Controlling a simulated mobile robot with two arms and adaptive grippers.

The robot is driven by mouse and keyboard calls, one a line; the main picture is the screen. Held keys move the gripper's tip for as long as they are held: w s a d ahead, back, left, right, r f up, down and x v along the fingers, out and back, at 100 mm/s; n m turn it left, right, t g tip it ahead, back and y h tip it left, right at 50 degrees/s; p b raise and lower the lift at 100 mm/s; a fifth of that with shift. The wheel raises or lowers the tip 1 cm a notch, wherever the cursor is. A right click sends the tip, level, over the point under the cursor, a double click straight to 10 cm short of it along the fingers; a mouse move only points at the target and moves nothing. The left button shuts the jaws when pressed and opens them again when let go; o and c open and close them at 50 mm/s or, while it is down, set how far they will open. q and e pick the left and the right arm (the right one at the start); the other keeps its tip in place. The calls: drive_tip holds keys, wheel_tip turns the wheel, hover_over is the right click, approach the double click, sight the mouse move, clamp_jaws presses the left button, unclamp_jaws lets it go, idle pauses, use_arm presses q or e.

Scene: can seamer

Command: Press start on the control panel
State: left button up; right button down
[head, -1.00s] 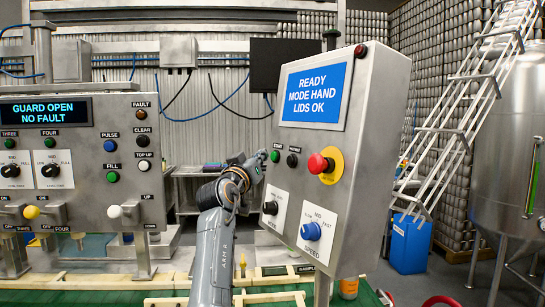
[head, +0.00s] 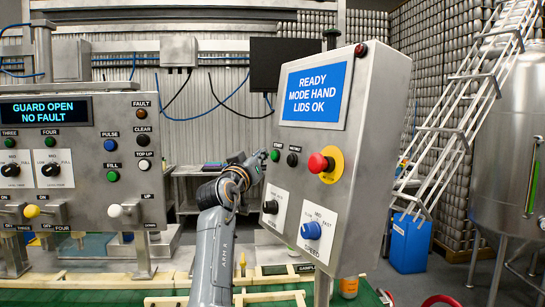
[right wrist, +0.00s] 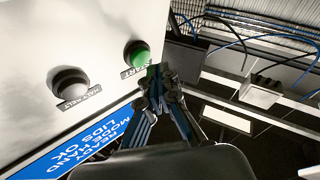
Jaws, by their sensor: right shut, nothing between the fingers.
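The control panel (head: 365,150) is a grey box with a blue screen (head: 315,90) reading READY, MODE HAND, LIDS OK. Its green START button (head: 274,155) is at the left edge of the panel face. In the right wrist view the fingertips (right wrist: 160,72) are beside the button, near the panel's edge. I cannot tell whether they touch. My left gripper is not in view.
A red emergency stop (head: 320,163) on a yellow plate, a black knob (head: 270,207) and a blue speed knob (head: 311,231) are on the same panel. Another control panel (head: 85,160) reading GUARD OPEN stands left. A steel tank (head: 508,160) is at right.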

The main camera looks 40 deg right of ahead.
drive_tip(key=shift+d, duration=0.1)
idle(0.3)
drive_tip(key=shift+s+d, duration=0.1)
drive_tip(key=shift+d, duration=0.25)
